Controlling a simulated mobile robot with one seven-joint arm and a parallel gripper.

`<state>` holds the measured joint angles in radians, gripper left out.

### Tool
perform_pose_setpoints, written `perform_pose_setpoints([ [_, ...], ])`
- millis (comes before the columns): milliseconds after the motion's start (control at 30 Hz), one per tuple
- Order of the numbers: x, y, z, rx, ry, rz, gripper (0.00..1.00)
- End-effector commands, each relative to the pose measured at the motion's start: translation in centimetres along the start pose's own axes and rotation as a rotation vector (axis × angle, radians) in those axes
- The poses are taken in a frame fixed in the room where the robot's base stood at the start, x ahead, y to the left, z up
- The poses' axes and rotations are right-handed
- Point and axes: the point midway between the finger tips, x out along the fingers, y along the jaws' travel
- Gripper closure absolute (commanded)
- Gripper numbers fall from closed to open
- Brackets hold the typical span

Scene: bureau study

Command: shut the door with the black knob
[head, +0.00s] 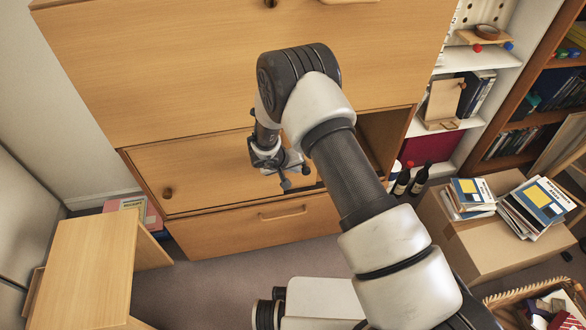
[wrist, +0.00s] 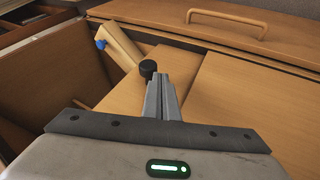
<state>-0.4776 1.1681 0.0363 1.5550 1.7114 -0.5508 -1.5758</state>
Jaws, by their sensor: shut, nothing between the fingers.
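The bureau front (head: 215,160) is light wood. My gripper (head: 287,180) is low in front of it, with its fingers together and empty. In the wrist view my closed fingers (wrist: 162,82) reach up to a black knob (wrist: 148,68), very close to it; I cannot tell whether they touch. The knob is on a wood door panel (wrist: 125,92), partly hidden by my gripper. Beside this door is a dark open compartment (wrist: 45,85), so it looks ajar. In the head view the opening (head: 385,138) shows right of my forearm, which hides most of the door.
A door with a brown knob (head: 168,193) is at the left of the bureau. A drawer with a bar handle (head: 282,212) is below. A light wooden piece with a blue end (wrist: 118,45) is by the opening. Dark bottles (head: 402,181) and a box (head: 460,235) stand at right.

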Motion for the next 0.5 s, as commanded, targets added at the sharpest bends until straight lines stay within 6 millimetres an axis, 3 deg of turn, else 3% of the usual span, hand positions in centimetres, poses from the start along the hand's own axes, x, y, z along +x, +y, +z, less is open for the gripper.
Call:
perform_pose_setpoints([
  [267, 0.4, 1.2, 0.0, 0.002, -0.001, 0.003, 1.0],
  [500, 2.4, 6.2, 0.3, 0.003, -0.004, 0.007, 1.0],
])
